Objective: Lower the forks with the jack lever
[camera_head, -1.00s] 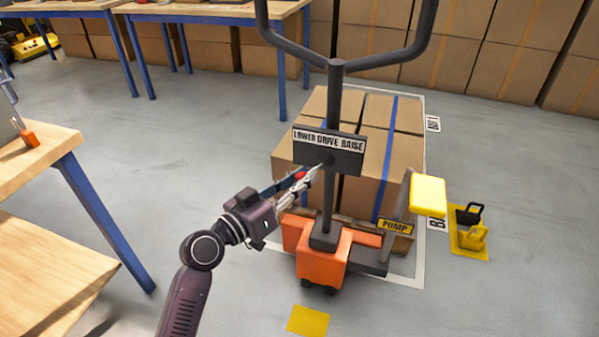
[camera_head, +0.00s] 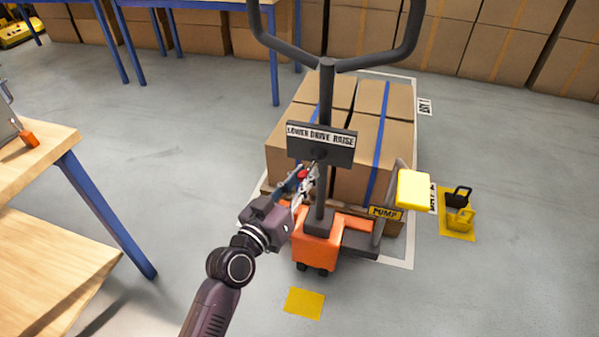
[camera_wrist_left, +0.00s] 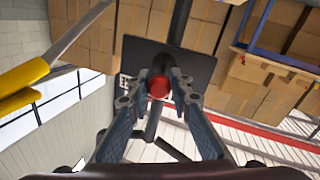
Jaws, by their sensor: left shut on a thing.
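The orange pallet jack (camera_head: 318,250) stands in the middle of the head view, with a dark upright mast and a forked handle on top. A dark plate (camera_head: 321,150) on the mast reads LOWER DRIVE RAISE. The jack lever has a red knob (camera_head: 302,173), just below the plate; the knob also shows in the left wrist view (camera_wrist_left: 158,86). My left gripper (camera_head: 304,178) is at the knob, its fingers on both sides and shut on it. The fingers hide part of the lever. The forks are hidden under the load. My right gripper is not in view.
Strapped cartons (camera_head: 345,125) sit on the jack's load side. A wooden table (camera_head: 50,215) is at left.

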